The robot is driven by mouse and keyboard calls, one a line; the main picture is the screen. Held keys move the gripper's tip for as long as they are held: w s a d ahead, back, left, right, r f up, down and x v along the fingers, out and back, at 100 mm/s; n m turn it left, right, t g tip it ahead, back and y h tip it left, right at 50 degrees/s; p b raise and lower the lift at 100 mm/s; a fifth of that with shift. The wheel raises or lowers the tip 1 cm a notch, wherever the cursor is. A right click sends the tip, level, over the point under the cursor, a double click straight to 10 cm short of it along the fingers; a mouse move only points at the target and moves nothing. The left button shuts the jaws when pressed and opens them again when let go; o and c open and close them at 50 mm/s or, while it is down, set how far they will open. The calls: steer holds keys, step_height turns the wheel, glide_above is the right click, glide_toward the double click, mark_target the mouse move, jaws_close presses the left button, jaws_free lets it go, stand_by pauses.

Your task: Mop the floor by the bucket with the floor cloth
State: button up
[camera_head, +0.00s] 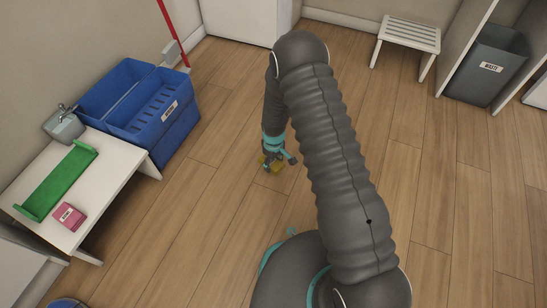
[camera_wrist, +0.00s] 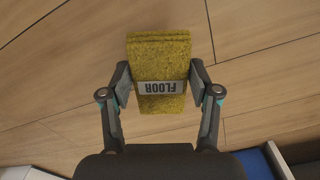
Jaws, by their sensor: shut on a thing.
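The floor cloth is a yellow block with a grey "FLOOR" label, between my fingers in the wrist view (camera_wrist: 162,52). It also shows low over the wooden floor (camera_head: 215,215) in the head view (camera_head: 275,170). My gripper (camera_head: 277,160) is shut on it, one finger at each side, and in the wrist view my gripper (camera_wrist: 160,85) points at the planks. I cannot tell whether the cloth touches the floor. A blue two-part bucket (camera_head: 178,128) with a white label stands left of my gripper, apart from it. A blue corner shows at the wrist view's lower right.
A red pole (camera_head: 172,30) stands behind the bucket. A white stool (camera_head: 409,34) and grey waste bin (camera_head: 486,68) are at right.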

steer(key=shift+r+p, duration=0.55)
steer(key=shift+r, duration=0.65)
